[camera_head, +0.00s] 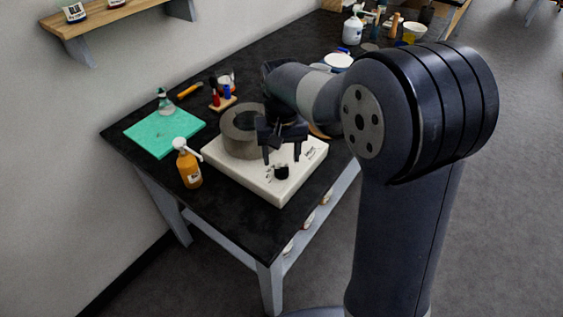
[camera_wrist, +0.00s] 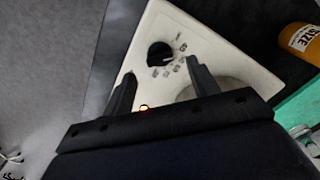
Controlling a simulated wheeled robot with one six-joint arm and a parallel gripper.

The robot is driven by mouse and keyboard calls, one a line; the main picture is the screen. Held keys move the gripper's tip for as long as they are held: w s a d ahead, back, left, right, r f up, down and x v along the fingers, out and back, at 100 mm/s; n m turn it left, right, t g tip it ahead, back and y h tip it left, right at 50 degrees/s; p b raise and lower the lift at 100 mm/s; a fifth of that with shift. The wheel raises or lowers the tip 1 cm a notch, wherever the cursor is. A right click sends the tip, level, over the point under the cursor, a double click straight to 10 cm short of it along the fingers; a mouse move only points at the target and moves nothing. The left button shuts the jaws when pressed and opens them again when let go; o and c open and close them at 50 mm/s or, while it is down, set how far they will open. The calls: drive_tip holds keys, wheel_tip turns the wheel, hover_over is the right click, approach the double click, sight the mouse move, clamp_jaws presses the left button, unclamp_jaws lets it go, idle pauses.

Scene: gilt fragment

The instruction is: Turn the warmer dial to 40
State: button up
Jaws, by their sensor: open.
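The warmer (camera_head: 252,175) is a cream box with a grey-brown round pot (camera_head: 240,133) on its top, standing near the table's front corner. Its black dial (camera_head: 281,172) sits on the top face near the front corner; it also shows in the wrist view (camera_wrist: 160,54), with small printed marks around it that are too small to read. A small orange-red light (camera_wrist: 144,107) glows on the warmer in the wrist view. My gripper (camera_head: 282,155) is open and empty above the warmer, its fingers pointing down. In the wrist view the dial lies beyond and between the fingertips (camera_wrist: 160,72), apart from them.
An orange pump bottle (camera_head: 188,167) stands left of the warmer. A green mat (camera_head: 165,133) holds a small bottle behind it. A small rack (camera_head: 222,100) with red and blue items stands behind the pot. Several containers crowd the table's far end.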

sight(281, 168)
wheel_tip(281, 168, up, 7)
idle(0.3)
drive_tip(key=shift+f, duration=0.15)
wheel_tip(281, 168, down, 11)
drive_tip(key=shift+r, duration=0.1)
drive_tip(key=shift+n, duration=0.3)
idle(0.6)
